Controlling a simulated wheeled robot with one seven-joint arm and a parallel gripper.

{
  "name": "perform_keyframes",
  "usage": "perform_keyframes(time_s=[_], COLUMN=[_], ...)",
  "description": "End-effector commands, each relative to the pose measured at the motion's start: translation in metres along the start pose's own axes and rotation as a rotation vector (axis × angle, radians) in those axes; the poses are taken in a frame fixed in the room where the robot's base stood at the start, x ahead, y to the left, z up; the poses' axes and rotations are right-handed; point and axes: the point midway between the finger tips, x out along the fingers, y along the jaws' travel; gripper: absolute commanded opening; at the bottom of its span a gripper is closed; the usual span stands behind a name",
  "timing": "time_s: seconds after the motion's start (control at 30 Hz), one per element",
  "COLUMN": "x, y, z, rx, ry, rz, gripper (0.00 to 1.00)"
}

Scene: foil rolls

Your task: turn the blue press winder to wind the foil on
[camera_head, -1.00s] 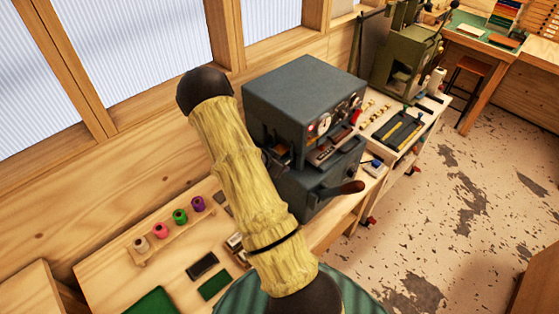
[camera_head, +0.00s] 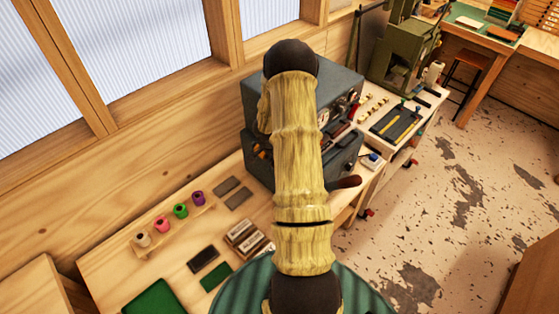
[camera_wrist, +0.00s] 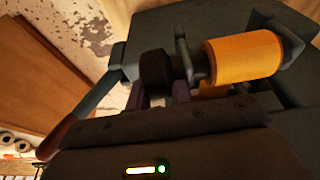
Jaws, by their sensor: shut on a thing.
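The blue-grey press (camera_head: 345,85) stands on the bench in the head view, largely covered by my arm. In the wrist view a yellow-orange foil roll (camera_wrist: 243,57) sits on a dark shaft on the press. A black round winder knob (camera_wrist: 155,72) is at the shaft's left end. My gripper (camera_wrist: 158,97) has its dark purplish fingertips on either side of the knob, shut on it. The finger contact is partly hidden by the gripper's dark body. In the head view my arm hides the gripper and the winder.
A press lever with a brown grip (camera_head: 345,182) sticks out at the front; it also shows in the wrist view (camera_wrist: 62,135). Small coloured spools (camera_head: 181,210) stand on a wooden rack at left. A green machine (camera_head: 400,55) stands behind. Open floor lies to the right.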

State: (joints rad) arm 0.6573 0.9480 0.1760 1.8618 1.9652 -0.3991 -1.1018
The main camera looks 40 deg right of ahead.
Motion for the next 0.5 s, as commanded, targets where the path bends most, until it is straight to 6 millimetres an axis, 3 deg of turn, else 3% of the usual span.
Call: perform_keyframes(time_s=[0.5], x=[0.0006], y=[-0.0006], z=[-0.0013], rx=[0.000], ry=[-0.051], rz=[-0.002], gripper=[0.00])
